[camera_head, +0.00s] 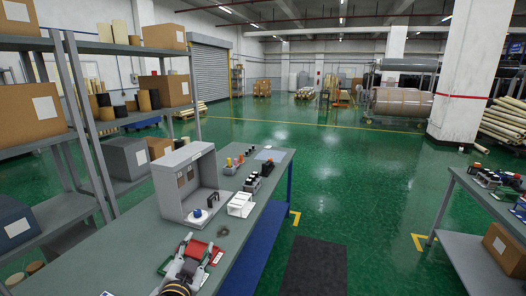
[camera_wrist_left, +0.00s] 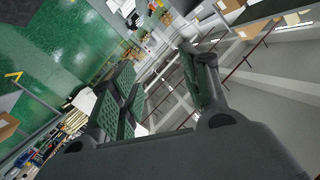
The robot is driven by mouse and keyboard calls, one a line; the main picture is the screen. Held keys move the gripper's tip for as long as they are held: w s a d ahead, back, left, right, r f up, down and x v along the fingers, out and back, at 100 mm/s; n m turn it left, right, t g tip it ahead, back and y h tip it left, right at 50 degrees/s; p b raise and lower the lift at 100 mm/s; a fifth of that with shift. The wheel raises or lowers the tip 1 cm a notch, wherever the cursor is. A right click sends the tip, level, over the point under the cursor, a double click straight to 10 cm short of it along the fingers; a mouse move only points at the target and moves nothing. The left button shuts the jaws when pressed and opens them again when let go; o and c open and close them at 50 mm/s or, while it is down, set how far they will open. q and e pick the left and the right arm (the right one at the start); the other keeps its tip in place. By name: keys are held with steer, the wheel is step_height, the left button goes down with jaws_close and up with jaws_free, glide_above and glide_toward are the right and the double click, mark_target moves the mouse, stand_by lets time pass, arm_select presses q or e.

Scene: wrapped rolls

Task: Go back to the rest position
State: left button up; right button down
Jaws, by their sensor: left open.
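My left gripper (camera_head: 196,252) shows at the bottom of the head view, above the near part of the grey workbench (camera_head: 240,222). In the left wrist view its two dark padded fingers (camera_wrist_left: 160,85) stand wide apart, with nothing between them. Beyond them that view shows the room, tilted, with green floor and a pale wall. A red item (camera_head: 196,248) shows by the fingers in the head view, apparently on the bench behind them. My right gripper is in neither view.
A grey box-shaped stand (camera_head: 185,185) rises from the bench. A white holder (camera_head: 241,205) and small dark-topped items (camera_head: 252,184) stand to its right. Shelves with cartons (camera_head: 22,110) fill the left. Another table (camera_head: 485,205) stands at right. Green floor between is clear, with a dark mat (camera_head: 315,268).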

arm_select(q)
steer(key=s+a+f+n+g+y, duration=0.1)
steer(key=s+a+f+n+g, duration=0.1)
steer(key=s+f+g, duration=0.3)
steer(key=s+a+f+n+g, duration=0.1)
steer(key=s+a+f, duration=0.15)
steer(key=f, duration=0.45)
steer(key=s+d+f+n+g+h, duration=0.1)
steer(key=s+f+g, duration=0.75)
steer(key=s, duration=0.65)
step_height(320, 180, down, 39)
steer(key=s+b, duration=0.3)
steer(key=b, duration=0.2)
steer(key=s+a+f+b, duration=0.2)
steer(key=s+a+f, duration=0.1)
steer(key=s+f, duration=0.7)
steer(key=s+a+f+b, duration=0.3)
steer(key=s+f, duration=0.8)
steer(key=f, duration=0.4)
steer(key=shift+a+m+g, duration=0.25)
steer(key=shift+m+g, duration=0.05)
steer(key=shift+g, duration=0.15)
steer(key=shift+s, duration=0.2)
